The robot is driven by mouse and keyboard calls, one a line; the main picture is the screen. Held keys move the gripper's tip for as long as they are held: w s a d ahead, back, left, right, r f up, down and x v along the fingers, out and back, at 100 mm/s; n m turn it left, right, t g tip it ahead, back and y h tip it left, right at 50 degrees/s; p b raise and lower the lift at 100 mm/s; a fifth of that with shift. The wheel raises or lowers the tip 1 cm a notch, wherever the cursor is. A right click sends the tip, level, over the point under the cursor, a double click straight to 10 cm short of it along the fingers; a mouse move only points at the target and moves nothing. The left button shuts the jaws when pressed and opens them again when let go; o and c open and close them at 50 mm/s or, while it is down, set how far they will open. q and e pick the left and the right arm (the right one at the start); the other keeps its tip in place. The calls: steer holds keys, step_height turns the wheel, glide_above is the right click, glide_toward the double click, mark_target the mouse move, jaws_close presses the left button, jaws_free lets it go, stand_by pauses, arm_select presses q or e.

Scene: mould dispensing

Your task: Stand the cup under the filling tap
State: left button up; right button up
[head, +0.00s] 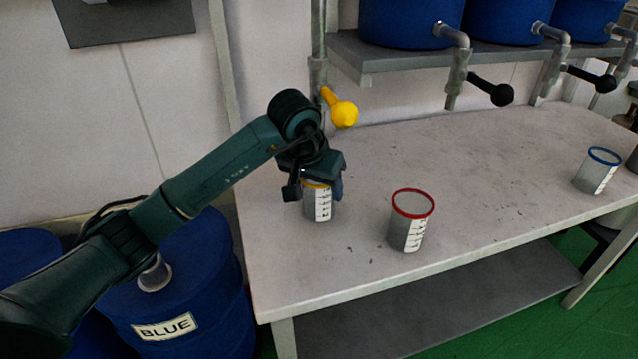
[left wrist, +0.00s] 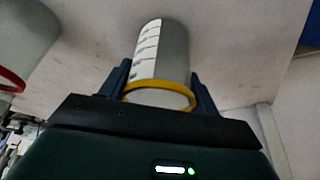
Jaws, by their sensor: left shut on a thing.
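A clear cup with a yellow rim and a white scale strip (head: 321,208) is upright at the left part of the table (head: 480,170). My left gripper (head: 320,184) is shut on it near the rim. The left wrist view shows the cup (left wrist: 166,52) between the two fingers (left wrist: 160,85). I cannot tell whether its base touches the table. A grey tap with a black handle (head: 456,78) hangs from a blue barrel above the table, to the right of the cup. A yellow handle (head: 343,112) sits on a pipe behind the gripper. My right gripper is not in view.
A red-rimmed cup (head: 407,226) stands close to the right of the gripper. A blue-rimmed cup (head: 597,171) stands at the far right. More taps (head: 553,68) hang along the barrel shelf (head: 350,52). The table's middle is clear. Blue drums (head: 185,300) stand left of the table.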

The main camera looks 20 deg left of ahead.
arm_select(q)
steer(key=o, duration=0.9)
steer(key=shift+o, duration=0.2)
steer(key=shift+r, duration=0.1)
steer(key=shift+r, duration=0.25)
steer(key=s, duration=0.4)
steer(key=s+a, duration=0.1)
steer(key=s, duration=0.3)
steer(key=s+a, duration=0.1)
steer(key=s, duration=0.3)
steer(key=shift+s+a+r, duration=0.1)
steer(key=shift+a+r, duration=0.1)
steer(key=shift+r, duration=0.1)
